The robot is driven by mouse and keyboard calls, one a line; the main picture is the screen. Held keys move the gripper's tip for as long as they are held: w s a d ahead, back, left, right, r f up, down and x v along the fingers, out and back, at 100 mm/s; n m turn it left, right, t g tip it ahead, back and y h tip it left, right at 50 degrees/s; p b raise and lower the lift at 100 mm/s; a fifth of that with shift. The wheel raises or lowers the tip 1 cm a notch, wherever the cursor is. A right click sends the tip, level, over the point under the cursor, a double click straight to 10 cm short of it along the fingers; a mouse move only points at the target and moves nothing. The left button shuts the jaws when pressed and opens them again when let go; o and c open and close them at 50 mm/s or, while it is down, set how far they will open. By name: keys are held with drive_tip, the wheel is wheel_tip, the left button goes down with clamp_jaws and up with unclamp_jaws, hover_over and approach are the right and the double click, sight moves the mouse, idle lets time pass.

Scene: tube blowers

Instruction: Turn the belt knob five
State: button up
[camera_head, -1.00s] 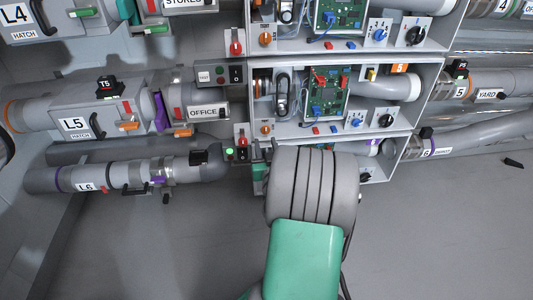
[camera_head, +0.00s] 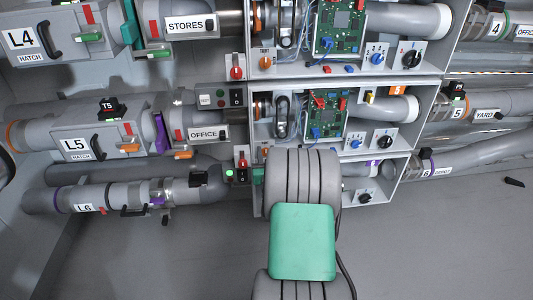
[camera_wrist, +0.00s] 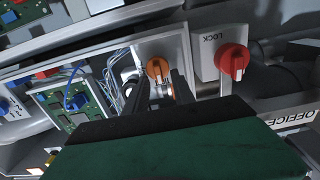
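Unit five is the middle box, with an orange 5 tag (camera_head: 397,90) in the head view. Its front holds a blue knob (camera_head: 355,143), a black knob (camera_head: 386,142) and, at the left, an orange knob (camera_head: 265,153). I cannot read which one is marked belt. In the wrist view my gripper (camera_wrist: 160,80) shows two dark fingers spread apart, empty. The orange knob (camera_wrist: 157,68) lies just beyond and between their tips; contact cannot be told. A red LOCK knob (camera_wrist: 232,61) is right of it.
A green circuit board (camera_wrist: 75,105) with wires sits left of my fingers in the wrist view. The OFFICE sign (camera_head: 204,134) and tubes are left of the box. Unit four (camera_head: 340,25) is above. Clear floor (camera_head: 430,240) lies below right.

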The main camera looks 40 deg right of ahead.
clamp_jaws()
drive_tip(key=shift+m, duration=0.3)
drive_tip(key=m, duration=0.4)
drive_tip(key=shift+s+d+f, duration=0.1)
drive_tip(key=shift+s+d, duration=0.15)
drive_tip(key=shift+d, duration=0.05)
drive_tip(key=m, duration=0.4)
drive_tip(key=f+m+p, duration=0.1)
drive_tip(key=m, duration=0.4)
drive_tip(key=m+p, duration=0.1)
drive_tip(key=m, duration=0.3)
drive_tip(key=shift+s+d+f, duration=0.25)
drive_tip(key=shift+s+d, duration=0.05)
drive_tip(key=shift+d, duration=0.1)
drive_tip(key=shift+m, duration=0.3)
